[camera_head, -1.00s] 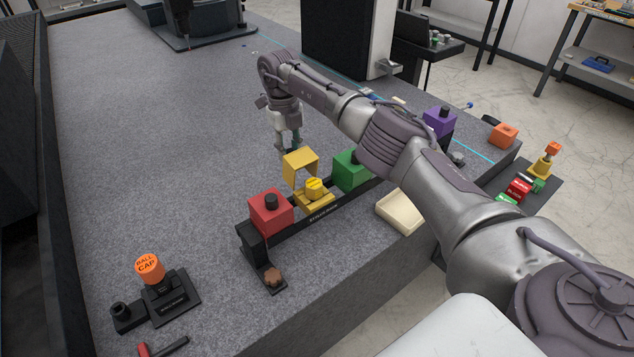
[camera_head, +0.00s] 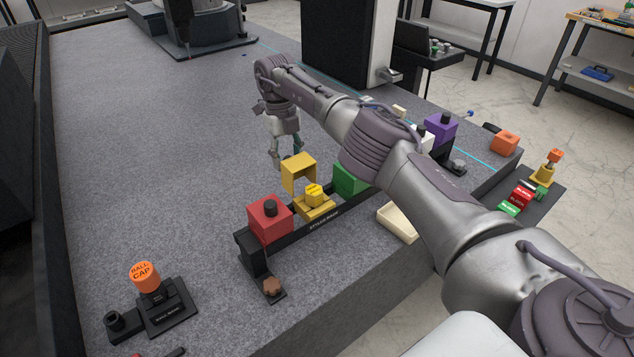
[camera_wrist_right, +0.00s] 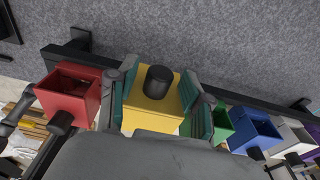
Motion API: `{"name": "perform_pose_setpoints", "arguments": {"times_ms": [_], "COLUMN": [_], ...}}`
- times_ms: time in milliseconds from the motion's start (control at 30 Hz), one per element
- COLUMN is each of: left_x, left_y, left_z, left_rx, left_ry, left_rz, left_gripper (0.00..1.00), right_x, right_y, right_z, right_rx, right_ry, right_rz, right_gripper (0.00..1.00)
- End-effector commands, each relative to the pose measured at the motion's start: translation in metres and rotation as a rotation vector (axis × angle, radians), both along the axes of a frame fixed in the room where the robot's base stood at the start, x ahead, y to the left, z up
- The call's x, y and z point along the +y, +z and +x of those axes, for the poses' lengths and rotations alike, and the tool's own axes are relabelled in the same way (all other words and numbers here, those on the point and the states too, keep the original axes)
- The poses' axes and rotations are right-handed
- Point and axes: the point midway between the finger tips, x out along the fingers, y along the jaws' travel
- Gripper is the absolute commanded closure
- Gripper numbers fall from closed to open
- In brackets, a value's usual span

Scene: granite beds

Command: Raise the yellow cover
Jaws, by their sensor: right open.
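The yellow cover (camera_head: 298,172) is swung up, its hollow side facing the head camera. Its yellow base (camera_head: 314,205) with a yellow block on it is uncovered in front. My right gripper (camera_head: 287,157) is open just behind the raised cover. In the right wrist view the yellow cover (camera_wrist_right: 153,108), with its black knob (camera_wrist_right: 158,80), lies between the spread fingers of the gripper (camera_wrist_right: 157,105). I cannot tell whether either finger touches it. My left gripper is in neither view.
A red cover (camera_head: 270,220) and a green cover (camera_head: 348,179) flank the yellow one on the black rack (camera_head: 323,226). A cream tray (camera_head: 398,224) is at the bed's edge. An orange ball cap (camera_head: 145,276) stands front left.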

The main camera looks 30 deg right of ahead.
Motion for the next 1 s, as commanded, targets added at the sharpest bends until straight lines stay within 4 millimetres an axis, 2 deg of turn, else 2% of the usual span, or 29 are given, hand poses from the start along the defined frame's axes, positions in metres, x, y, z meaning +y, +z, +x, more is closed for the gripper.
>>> {"name": "perform_pose_setpoints", "arguments": {"times_ms": [100,400,833,1000], "left_x": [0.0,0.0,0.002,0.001], "left_y": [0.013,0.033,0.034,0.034], "left_z": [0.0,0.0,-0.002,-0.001], "left_rx": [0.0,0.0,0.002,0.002], "left_ry": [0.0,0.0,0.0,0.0], "left_rz": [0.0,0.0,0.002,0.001], "left_gripper": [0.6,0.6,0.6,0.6], "right_x": [0.001,0.001,0.001,0.001], "right_y": [0.02,0.053,0.056,0.075], "right_z": [0.002,0.006,0.006,0.007], "right_rx": [-0.002,-0.001,-0.002,-0.005], "right_ry": [0.0,0.0,0.001,0.0], "right_rz": [0.0,0.0,0.0,0.0], "right_gripper": [0.5,0.5,0.5,0.5]}}
